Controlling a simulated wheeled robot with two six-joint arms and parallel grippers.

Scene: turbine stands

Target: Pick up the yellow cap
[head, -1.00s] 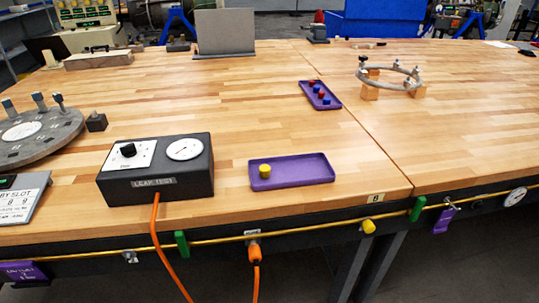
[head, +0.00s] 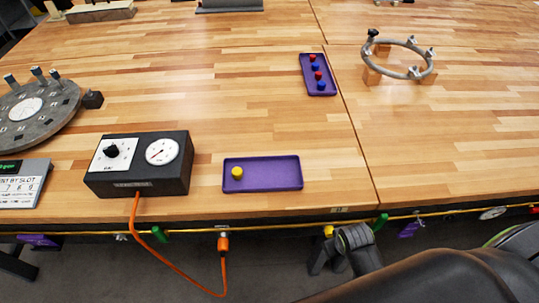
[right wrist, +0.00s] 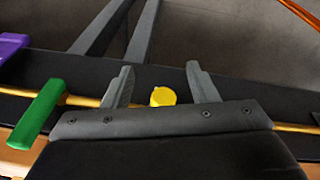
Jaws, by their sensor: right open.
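A yellow cap (head: 329,231) sits at the brass pipe along the table's front edge, partly beside my right arm's end. In the right wrist view the yellow cap (right wrist: 163,96) lies between the two grey fingers of my right gripper (right wrist: 161,84), with a gap on either side. The right gripper is open and holds nothing. A second small yellow piece (head: 237,173) stands in the left part of a purple tray (head: 275,185) on the table. My left gripper is not in view.
A green handle (right wrist: 40,112) on the brass pipe (right wrist: 85,100) is close to the right gripper. An orange hose (head: 170,270) hangs in front of the table from the black leak test box (head: 140,178). Table legs (right wrist: 143,30) stand beyond the pipe.

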